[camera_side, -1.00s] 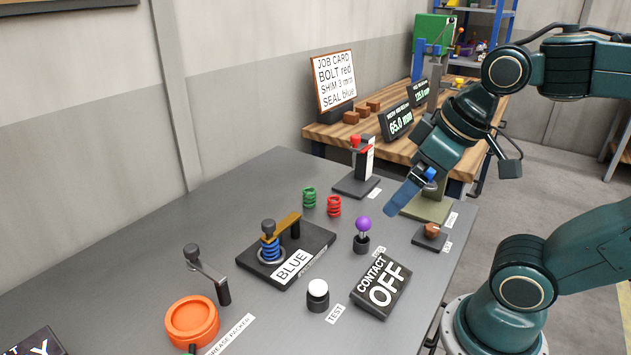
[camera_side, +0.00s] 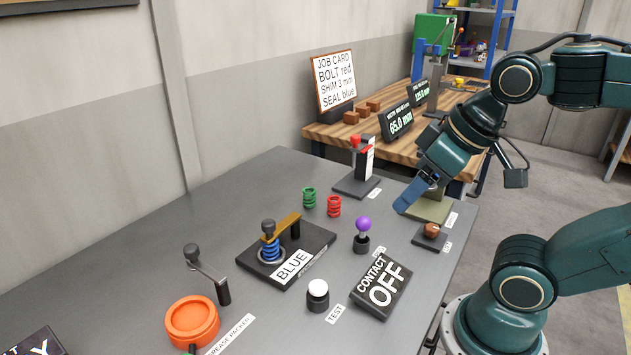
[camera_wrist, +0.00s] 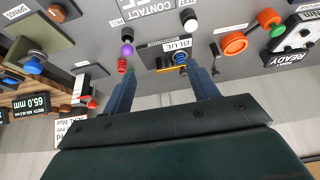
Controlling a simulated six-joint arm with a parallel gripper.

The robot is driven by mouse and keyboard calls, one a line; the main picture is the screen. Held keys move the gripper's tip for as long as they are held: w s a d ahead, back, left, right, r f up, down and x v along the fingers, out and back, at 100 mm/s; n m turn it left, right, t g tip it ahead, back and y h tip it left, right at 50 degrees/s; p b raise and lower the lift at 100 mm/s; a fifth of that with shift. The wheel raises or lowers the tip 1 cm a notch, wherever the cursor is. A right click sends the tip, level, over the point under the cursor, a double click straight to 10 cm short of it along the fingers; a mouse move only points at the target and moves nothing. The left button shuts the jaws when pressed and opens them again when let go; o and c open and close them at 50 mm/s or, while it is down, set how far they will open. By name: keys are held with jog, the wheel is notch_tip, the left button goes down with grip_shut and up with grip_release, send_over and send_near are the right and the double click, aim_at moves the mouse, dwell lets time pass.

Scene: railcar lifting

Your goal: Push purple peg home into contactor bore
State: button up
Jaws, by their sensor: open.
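The purple peg (camera_side: 363,223) shows as a ball on a thin pale stem, standing upright in a small black socket (camera_side: 361,244) on the grey table. Part of the stem shows above the socket. The peg also shows in the wrist view (camera_wrist: 127,49), beyond my fingers and left of centre. A black block reading CONTACT OFF (camera_side: 381,287) sits in front of the socket. My gripper (camera_side: 402,207) is up and to the right of the peg, apart from it. In the wrist view my gripper (camera_wrist: 160,68) has its two blue fingers spread, with nothing held between them.
Left of the peg are red (camera_side: 334,206) and green (camera_side: 309,197) springs and a BLUE-labelled fixture (camera_side: 287,252) with a lever. A white button (camera_side: 318,290) stands in front. A brown knob (camera_side: 432,231) and an olive stand (camera_side: 432,207) are at the right.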

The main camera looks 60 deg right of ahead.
jog(key=shift+w, duration=0.1)
dwell(0.3)
jog(key=m+g, duration=0.6)
jog(key=m, duration=1.2)
send_over(364, 217)
notch_tip(364, 217, down, 5)
jog(key=shift+w+d+f, duration=0.1)
jog(key=shift+f, duration=0.05)
jog(key=shift+f, duration=0.1)
jog(key=shift+f, duration=4.2)
jog(key=shift+f, duration=0.1)
